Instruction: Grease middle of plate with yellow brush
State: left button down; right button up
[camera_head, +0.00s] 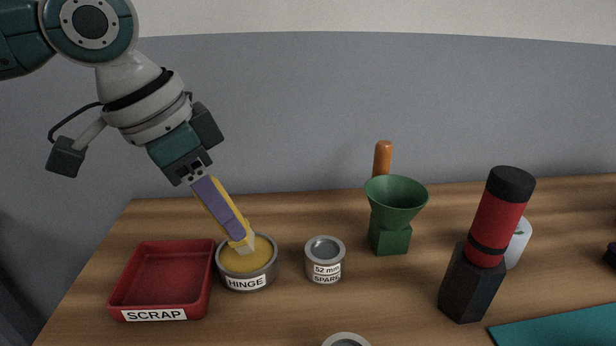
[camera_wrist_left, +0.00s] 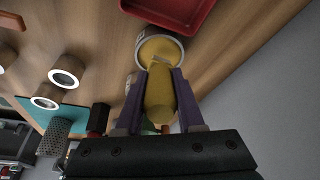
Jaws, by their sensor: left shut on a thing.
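My left gripper (camera_head: 236,230) reaches down from the upper left, its purple fingers shut on the yellow brush (camera_head: 240,241). The brush tilts downward, its pale tip at the grease in the round metal tin labelled HINGE (camera_head: 246,283). I cannot tell how deep the tip sits. In the left wrist view the yellow brush (camera_wrist_left: 160,98) lies between the two fingers and points at the tin of yellow grease (camera_wrist_left: 168,48). I cannot make out the plate in either view. My right gripper is not in view.
A red SCRAP tray (camera_head: 127,290) stands left of the tin. A 52 mm SPARE tin (camera_head: 325,262), a green funnel on a block (camera_head: 391,238) and a red-and-black cylinder on a dark base (camera_head: 493,222) stand to the right. A teal mat (camera_head: 560,332) lies front right.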

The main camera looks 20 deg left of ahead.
pick_arm(q)
jog(key=shift+f, duration=0.45)
dwell(0.5)
jog(key=shift+f+p, duration=0.2)
jog(key=shift+p, duration=0.15)
dwell(2.0)
notch_tip(320, 180, up, 7)
jog(key=p, duration=0.9)
jog(key=shift+r, duration=0.2)
dwell(0.4)
